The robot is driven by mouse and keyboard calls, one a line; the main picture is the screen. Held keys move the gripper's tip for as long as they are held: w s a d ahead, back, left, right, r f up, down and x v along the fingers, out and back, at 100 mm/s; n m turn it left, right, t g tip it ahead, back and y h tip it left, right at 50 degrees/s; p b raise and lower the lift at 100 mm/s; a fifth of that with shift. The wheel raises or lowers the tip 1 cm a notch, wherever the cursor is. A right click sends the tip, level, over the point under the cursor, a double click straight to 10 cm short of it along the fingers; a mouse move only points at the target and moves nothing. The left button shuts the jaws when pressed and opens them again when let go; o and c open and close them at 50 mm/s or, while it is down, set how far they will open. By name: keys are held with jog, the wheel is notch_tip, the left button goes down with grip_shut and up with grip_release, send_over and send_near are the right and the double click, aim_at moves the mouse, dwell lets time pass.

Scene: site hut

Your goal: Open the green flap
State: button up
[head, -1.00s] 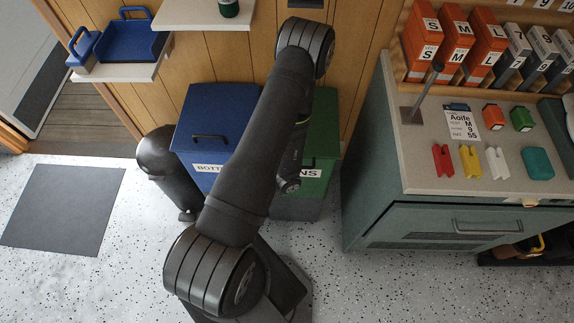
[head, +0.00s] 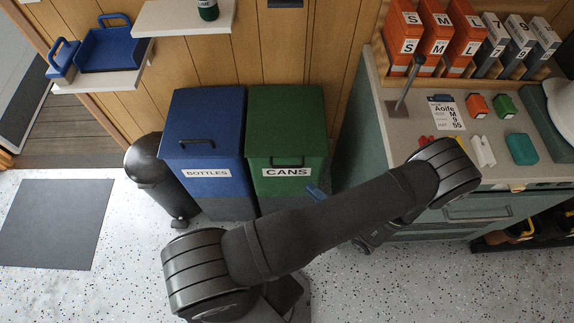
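The green bin marked CANS (head: 287,172) stands against the wood wall, beside the blue bin. Its green flap (head: 286,112) is the sloping top, with a dark handle (head: 287,161) at its front edge. The flap looks shut. My arm reaches from the lower middle to the right, in front of the counter. No contact with the flap shows.
The blue bin marked BOTTLES (head: 203,145) stands directly left of the green one. A black pedal bin (head: 150,172) is further left. The counter (head: 398,125), holding small items, stands to the right. A white shelf (head: 180,20) is above the bins. Open floor lies in front at left.

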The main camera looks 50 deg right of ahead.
aim_at(287, 166)
jog(key=w, duration=0.3)
jog(key=w+r, duration=0.1)
jog(key=w, duration=0.7)
jog(key=shift+w+r, duration=0.25)
jog(key=shift+c, duration=0.2)
grip_shut()
